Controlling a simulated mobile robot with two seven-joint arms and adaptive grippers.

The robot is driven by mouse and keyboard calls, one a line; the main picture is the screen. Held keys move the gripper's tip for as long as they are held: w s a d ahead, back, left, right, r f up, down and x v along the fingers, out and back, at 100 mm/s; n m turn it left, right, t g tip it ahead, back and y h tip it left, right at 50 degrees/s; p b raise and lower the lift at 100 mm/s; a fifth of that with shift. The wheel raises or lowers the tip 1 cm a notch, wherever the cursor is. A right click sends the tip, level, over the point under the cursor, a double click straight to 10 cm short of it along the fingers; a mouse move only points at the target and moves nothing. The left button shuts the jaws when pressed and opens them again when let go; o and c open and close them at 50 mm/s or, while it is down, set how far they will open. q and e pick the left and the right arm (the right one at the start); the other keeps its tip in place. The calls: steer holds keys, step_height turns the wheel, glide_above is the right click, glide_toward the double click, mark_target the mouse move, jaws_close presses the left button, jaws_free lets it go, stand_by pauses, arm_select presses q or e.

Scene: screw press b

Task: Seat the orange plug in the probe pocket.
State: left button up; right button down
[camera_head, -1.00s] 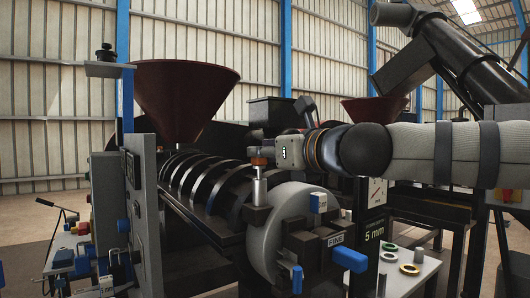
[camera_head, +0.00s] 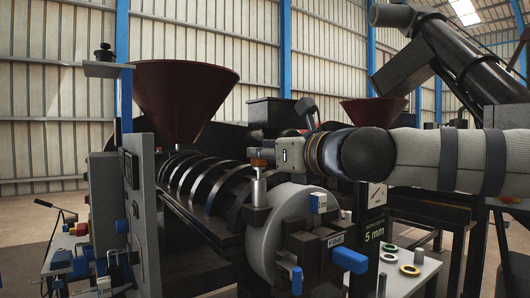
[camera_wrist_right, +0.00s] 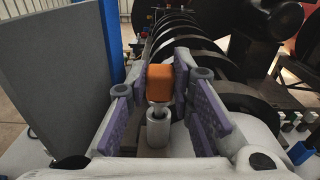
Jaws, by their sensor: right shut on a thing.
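The orange plug (camera_wrist_right: 160,88) is upright between the fingertips of my right gripper (camera_wrist_right: 166,76), which is shut on it. A pale metal stem below its orange head meets the top of the upright silver probe pocket (camera_wrist_right: 157,130). I cannot tell how deep the stem sits. In the head view, my right gripper (camera_head: 262,157) is just above the probe pocket (camera_head: 258,190), which stands on the press behind the grey round housing. The gripper mostly hides the plug there. My left gripper is not in view.
The grey round housing (camera_head: 276,245) with blue handles (camera_head: 350,260) is close below and right. The dark ribbed press barrel (camera_head: 195,185) lies behind. A grey upright panel (camera_head: 145,220) stands left. A small white table (camera_head: 425,272) with several rings stands right.

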steer(key=shift+f+b, duration=0.35)
steer(key=shift+f, duration=0.7)
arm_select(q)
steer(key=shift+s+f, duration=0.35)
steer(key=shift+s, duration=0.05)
arm_select(e)
steer(key=shift+r, duration=0.1)
steer(key=c, duration=1.3)
jaws_free()
steer(key=shift+p+v, duration=0.4)
steer(key=shift+v, duration=1)
steer(key=shift+s+r, duration=0.15)
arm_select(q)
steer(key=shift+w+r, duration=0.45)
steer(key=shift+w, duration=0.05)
